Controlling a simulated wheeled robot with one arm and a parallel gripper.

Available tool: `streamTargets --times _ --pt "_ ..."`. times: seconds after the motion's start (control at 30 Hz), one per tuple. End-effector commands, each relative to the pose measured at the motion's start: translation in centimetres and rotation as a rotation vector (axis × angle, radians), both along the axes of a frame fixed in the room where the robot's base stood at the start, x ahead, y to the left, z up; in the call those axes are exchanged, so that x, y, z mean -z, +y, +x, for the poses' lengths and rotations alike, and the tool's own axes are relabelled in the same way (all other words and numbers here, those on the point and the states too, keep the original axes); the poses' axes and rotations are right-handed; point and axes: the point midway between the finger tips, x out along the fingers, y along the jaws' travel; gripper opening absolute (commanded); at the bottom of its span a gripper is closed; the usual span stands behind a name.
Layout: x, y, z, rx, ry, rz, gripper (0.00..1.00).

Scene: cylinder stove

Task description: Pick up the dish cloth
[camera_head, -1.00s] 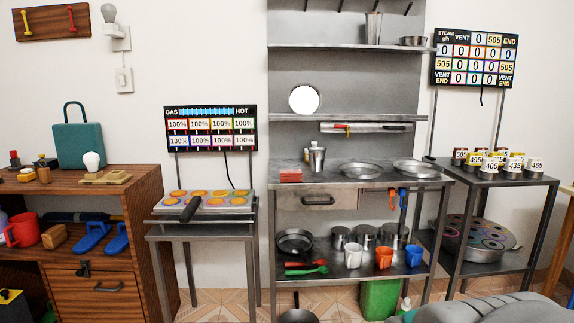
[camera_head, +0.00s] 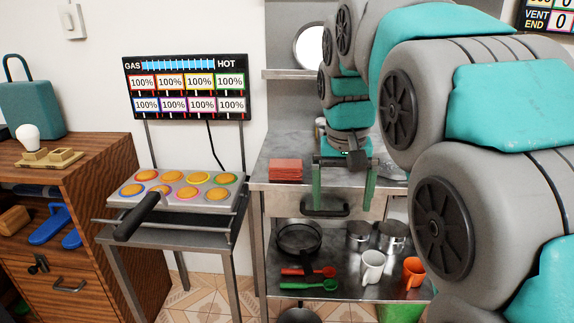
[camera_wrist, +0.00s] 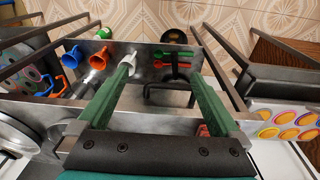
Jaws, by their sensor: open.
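A folded red cloth (camera_head: 286,170), which looks like the dish cloth, lies flat on the left part of the steel counter. My gripper (camera_head: 343,204) is open and empty, with its green fingers pointing down at the counter's front edge. It is to the right of the cloth and apart from it. In the wrist view, my gripper's two fingers (camera_wrist: 160,72) are spread wide with nothing between them. A small red patch, probably the cloth (camera_wrist: 203,130), shows there beside the right finger and is mostly hidden.
A griddle (camera_head: 183,188) with several round cakes stands left of the counter. A drawer handle (camera_head: 325,207) is below my gripper. The lower shelf holds a pan (camera_head: 299,236), a white mug (camera_head: 372,266) and an orange mug (camera_head: 414,271). My arm hides the counter's right side.

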Motion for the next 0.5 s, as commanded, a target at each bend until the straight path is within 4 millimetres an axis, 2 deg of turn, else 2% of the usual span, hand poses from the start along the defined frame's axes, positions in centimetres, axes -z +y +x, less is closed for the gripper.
streamTargets --times 0.03,0.2,0.33,0.5 --pt "-1.4 1.0 1.7 -0.007 -0.024 0.001 1.0" --pt "-4.8 4.5 6.0 -0.021 -0.083 0.006 1.0" --pt "-6.9 7.1 8.4 -0.035 -0.123 0.013 1.0" --pt "-8.6 9.7 10.1 -0.051 -0.161 0.024 1.0"
